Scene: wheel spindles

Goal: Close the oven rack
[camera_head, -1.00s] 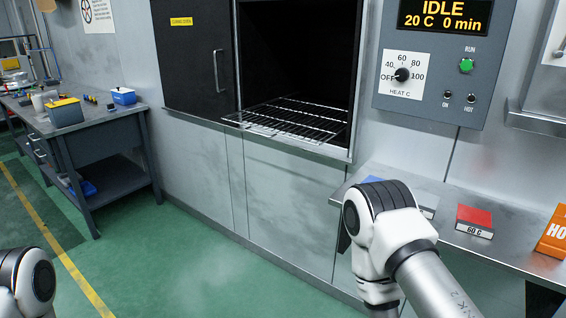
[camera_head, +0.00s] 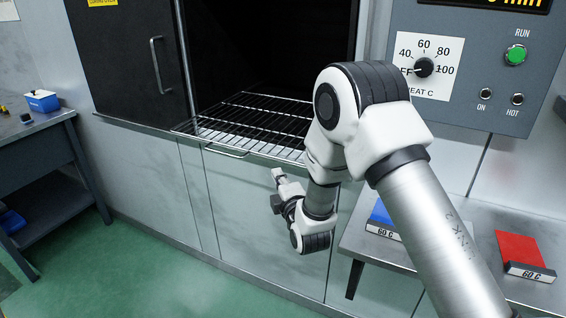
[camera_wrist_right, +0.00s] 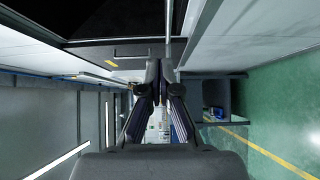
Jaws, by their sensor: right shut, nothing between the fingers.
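The oven rack (camera_head: 262,118), a wire grid, sticks out of the dark oven opening, its front left corner past the sill. A thin bar handle (camera_head: 227,152) shows at its front edge. My right gripper (camera_head: 278,174) is in front of the oven, below and to the right of that handle in the picture, and looks apart from it. In the right wrist view the two fingers (camera_wrist_right: 160,72) are together and empty. My right arm hides the right end of the rack. My left gripper is out of view.
The dark oven door (camera_head: 125,60) stands at the left of the opening. A control panel (camera_head: 470,75) is on the right wall. A workbench (camera_head: 40,125) stands far left.

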